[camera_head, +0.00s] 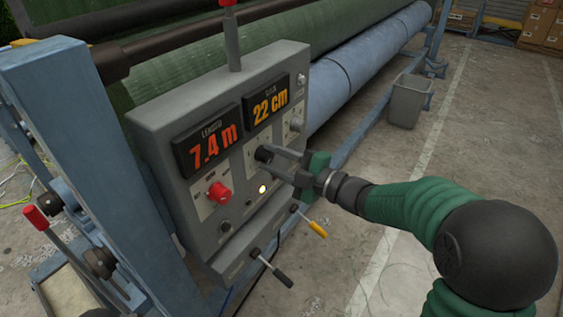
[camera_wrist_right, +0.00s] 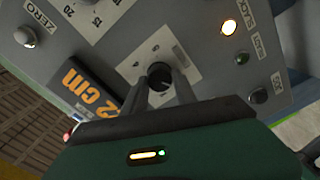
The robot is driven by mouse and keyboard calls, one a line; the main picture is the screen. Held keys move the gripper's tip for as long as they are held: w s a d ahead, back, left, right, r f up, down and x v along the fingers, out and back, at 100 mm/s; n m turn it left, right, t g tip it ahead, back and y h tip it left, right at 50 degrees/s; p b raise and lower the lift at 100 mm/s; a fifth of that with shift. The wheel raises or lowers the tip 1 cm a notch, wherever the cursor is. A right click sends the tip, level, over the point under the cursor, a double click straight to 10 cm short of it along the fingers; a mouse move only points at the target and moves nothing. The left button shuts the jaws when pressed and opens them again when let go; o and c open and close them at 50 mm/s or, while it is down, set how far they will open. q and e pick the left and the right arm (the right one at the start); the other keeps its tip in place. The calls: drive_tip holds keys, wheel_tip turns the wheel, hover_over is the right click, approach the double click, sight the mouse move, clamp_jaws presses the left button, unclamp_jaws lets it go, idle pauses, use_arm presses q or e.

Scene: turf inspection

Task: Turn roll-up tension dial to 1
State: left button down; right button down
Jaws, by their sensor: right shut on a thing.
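The grey control panel (camera_head: 160,115) stands at the left in the head view, with displays reading 7.4 m and 22 cm. A small black dial (camera_wrist_right: 159,74) sits on the panel's face in the right wrist view. It also shows in the head view (camera_head: 263,154), partly covered by the fingers. My right gripper (camera_head: 270,156) is shut on this dial, with one finger on each side of it. The markings around the dial are too small to read. My left gripper is not in view.
A red knob (camera_head: 218,193), a lit button (camera_head: 262,189) and two levers, one yellow-tipped (camera_head: 317,229) and one black (camera_head: 283,278), are close by. A red-tipped lever (camera_head: 37,218) is at the left. A grey bin (camera_head: 408,101) stands behind on open floor.

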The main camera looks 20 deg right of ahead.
drive_tip(key=shift+d+r, duration=0.1)
drive_tip(key=shift+r, duration=0.15)
drive_tip(key=c, duration=1.3)
unclamp_jaws()
drive_tip(key=shift+w, duration=0.1)
drive_tip(key=o, duration=0.3)
drive_tip(key=shift+f, duration=0.15)
drive_tip(key=v, duration=1.7)
